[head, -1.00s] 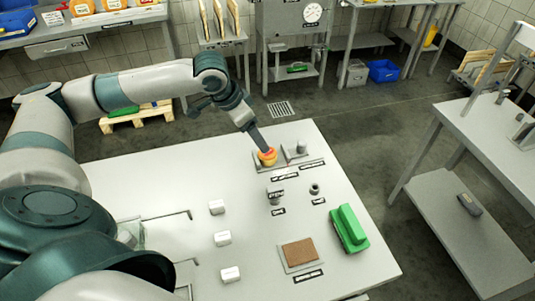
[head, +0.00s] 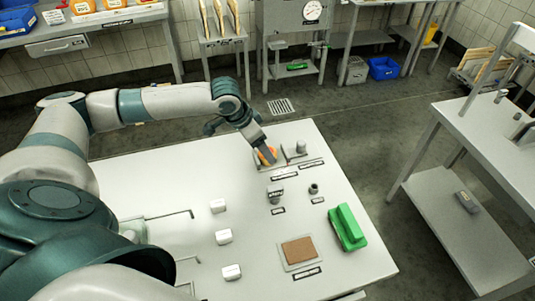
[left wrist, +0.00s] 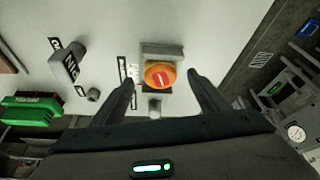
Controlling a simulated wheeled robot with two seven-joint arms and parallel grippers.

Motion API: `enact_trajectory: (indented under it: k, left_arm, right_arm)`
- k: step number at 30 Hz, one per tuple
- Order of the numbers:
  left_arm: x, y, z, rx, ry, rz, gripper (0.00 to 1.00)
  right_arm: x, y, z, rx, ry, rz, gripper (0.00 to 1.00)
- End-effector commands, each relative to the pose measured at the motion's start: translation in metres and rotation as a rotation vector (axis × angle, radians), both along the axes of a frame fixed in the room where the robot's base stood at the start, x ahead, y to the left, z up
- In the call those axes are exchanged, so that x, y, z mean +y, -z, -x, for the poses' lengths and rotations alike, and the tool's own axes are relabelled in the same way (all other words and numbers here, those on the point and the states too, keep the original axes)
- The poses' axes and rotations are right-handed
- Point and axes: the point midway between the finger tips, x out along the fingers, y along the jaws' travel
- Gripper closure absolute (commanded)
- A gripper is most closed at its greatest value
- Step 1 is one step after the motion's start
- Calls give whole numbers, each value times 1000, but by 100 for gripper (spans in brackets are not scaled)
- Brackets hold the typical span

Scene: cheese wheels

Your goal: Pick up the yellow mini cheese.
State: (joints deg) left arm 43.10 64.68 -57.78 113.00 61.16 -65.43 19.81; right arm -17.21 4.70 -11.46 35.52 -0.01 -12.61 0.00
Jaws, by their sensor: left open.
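The yellow mini cheese (left wrist: 160,76) is a small round orange-yellow piece with a red patch on top. In the left wrist view it sits against a grey block on a small stand, between and beyond my open fingers. In the head view the cheese (head: 269,155) is at the far end of the white table, partly hidden by my left gripper (head: 266,151). The left gripper is open, with one finger on each side of the cheese in the wrist view (left wrist: 160,79). I cannot tell whether the fingers touch it. My right gripper is not in view.
The white table (head: 180,180) holds a grey post (head: 301,147) beside the cheese and small grey weights (head: 275,195). The table's middle is mostly clear.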

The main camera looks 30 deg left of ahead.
Motion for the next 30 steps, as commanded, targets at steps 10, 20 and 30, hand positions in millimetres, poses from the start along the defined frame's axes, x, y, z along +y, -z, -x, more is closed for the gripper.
enact_trajectory:
  k: [10,20,30]
  left_arm:
    - [-4,30,-11,1,0,0,32]
    - [-4,31,-11,1,0,0,32]
    - [-4,31,-11,1,0,0,79]
  right_arm:
    - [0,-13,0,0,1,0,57]
    - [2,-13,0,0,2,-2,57]
    - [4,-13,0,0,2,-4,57]
